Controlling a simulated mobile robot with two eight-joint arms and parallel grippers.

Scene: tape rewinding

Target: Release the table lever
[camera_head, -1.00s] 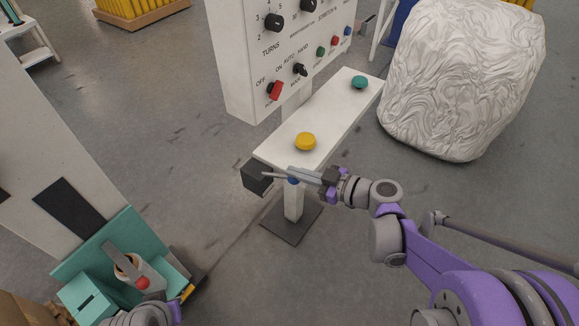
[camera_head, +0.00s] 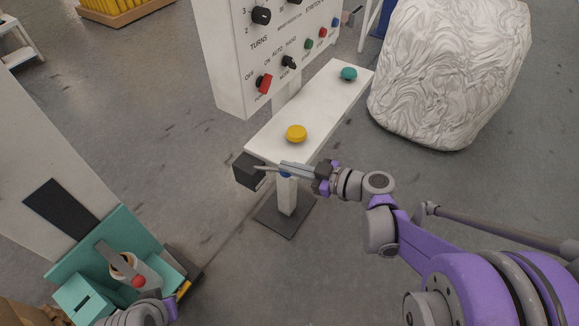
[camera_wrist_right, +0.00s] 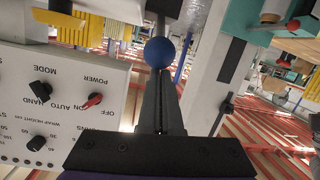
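The table lever has a blue ball knob (camera_head: 285,174), seen just under my right fingertips at the near end of the white control table (camera_head: 325,108). In the right wrist view the blue knob (camera_wrist_right: 159,53) stands at the tips of the fingers. My right gripper (camera_head: 284,167) has its fingers close together there. I cannot tell whether they touch the knob or the lever's stem, which is mostly hidden. Part of my left arm's end (camera_head: 140,313) shows at the bottom left; its fingers cannot be made out.
A yellow button (camera_head: 296,133) and a teal button (camera_head: 349,73) sit on the table top. The control panel (camera_head: 225,60) rises behind it, and a black box (camera_head: 249,171) is at its near end. A wrapped bale (camera_head: 448,75) stands right. A teal machine (camera_head: 85,290) is lower left.

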